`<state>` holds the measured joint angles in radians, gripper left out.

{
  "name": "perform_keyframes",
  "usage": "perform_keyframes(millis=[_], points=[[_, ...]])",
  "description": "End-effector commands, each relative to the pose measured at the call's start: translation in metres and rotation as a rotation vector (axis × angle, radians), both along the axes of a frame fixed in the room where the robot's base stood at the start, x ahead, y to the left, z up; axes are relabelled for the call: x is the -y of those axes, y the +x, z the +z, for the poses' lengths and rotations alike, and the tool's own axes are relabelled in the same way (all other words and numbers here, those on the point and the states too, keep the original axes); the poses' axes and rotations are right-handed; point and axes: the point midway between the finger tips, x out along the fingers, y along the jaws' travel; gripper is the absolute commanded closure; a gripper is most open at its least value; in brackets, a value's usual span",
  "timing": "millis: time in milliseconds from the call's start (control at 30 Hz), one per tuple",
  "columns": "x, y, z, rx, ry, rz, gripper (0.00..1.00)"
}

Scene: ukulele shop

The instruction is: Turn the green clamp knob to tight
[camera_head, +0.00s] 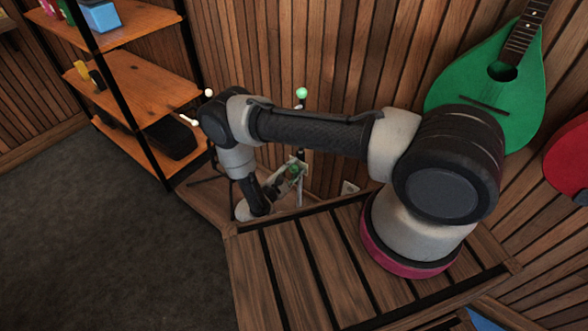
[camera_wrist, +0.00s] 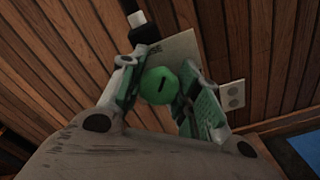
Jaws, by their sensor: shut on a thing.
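The green clamp knob (camera_wrist: 159,86) shows in the middle of the wrist view as a round, faceted knob with a short dark mark on its face. The mark slants from upper left to lower right. My gripper (camera_wrist: 162,92) has one green-padded finger on each side of the knob and is shut on it. A pale plate (camera_wrist: 176,52) shows behind the knob. In the head view my gripper (camera_head: 284,183) reaches down to the knob (camera_head: 293,170), which is small and partly hidden.
A slatted wooden wall (camera_head: 340,60) stands close behind the clamp, with a wall socket (camera_wrist: 232,95) on its right. A thin rod topped by a green ball (camera_head: 302,92) rises nearby. A shelf (camera_head: 145,85) stands at left. A green ukulele (camera_head: 530,95) hangs at right.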

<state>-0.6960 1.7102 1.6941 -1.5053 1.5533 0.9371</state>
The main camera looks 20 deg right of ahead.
Motion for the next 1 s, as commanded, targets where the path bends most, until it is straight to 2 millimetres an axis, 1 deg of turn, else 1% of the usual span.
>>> perform_keyframes(millis=[700, 1000], points=[[0.0007, -0.0017, -0.0026, 0.544, 0.396, 0.001, 0.92], [0.0009, -0.0020, -0.0037, 0.734, 0.534, 0.001, 0.92]])
